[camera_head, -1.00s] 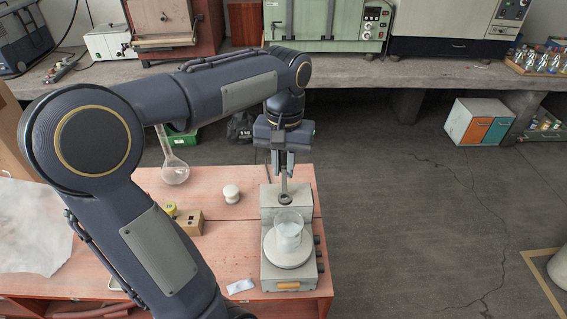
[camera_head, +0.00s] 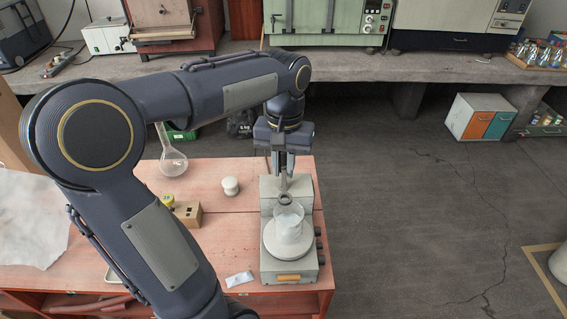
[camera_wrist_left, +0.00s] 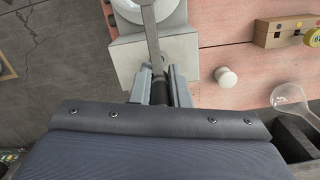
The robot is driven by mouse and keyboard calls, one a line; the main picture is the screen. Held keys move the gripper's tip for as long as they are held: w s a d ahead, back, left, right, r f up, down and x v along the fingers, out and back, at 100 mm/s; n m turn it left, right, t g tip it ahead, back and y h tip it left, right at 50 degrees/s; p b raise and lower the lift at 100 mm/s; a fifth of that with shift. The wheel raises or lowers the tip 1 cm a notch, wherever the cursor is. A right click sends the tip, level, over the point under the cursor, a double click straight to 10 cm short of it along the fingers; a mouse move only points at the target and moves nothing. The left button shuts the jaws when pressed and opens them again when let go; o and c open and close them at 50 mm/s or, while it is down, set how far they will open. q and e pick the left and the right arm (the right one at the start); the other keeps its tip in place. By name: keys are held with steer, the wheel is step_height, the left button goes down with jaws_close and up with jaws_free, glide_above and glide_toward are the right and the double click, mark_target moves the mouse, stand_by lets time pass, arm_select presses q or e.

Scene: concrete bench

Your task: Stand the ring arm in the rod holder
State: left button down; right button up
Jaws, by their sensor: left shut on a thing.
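My left gripper (camera_head: 283,165) is shut on the ring arm (camera_head: 285,198), a grey metal rod with a dark ring at its lower end. In the head view the ring overlaps the rim of a glass beaker; whether they touch, I cannot tell. In the left wrist view the gripper (camera_wrist_left: 160,88) grips the ring arm (camera_wrist_left: 150,32), which reaches away over the stirrer. A wooden block with dark holes (camera_head: 188,214), likely the rod holder, stands left of the stirrer; it also shows in the left wrist view (camera_wrist_left: 281,31). My right gripper is out of view.
The beaker (camera_head: 289,228) stands on the round plate of the stirrer (camera_head: 289,268). Clear bench top lies between block and stirrer.

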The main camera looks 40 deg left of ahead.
mark_target(288, 201)
arm_select(q)
steer(key=c, duration=0.9)
jaws_free()
steer(key=shift+r, duration=0.15)
step_height(288, 201, up, 7)
steer(key=p, duration=0.6)
steer(key=shift+p, duration=0.35)
steer(key=s+d+t, duration=0.1)
steer(key=s, duration=0.1)
steer(key=s+d+f+m+t+h, duration=0.1)
steer(key=s+d, duration=0.1)
steer(key=s, duration=0.1)
steer(key=s+d+f+m+t+b, duration=0.1)
steer(key=s+d, duration=0.1)
steer(key=s, duration=0.1)
steer(key=shift+f+h, duration=0.15)
steer(key=shift+h, duration=0.25)
steer(key=s+d+f+m+t+h, duration=0.1)
steer(key=s+d+f+t, duration=0.2)
steer(key=s+d+f, duration=0.1)
steer(key=shift+s+d+f+m+h+b, duration=0.15)
steer(key=shift+s+d+m+h+b, duration=0.15)
steer(key=shift+s+d+b, duration=0.25)
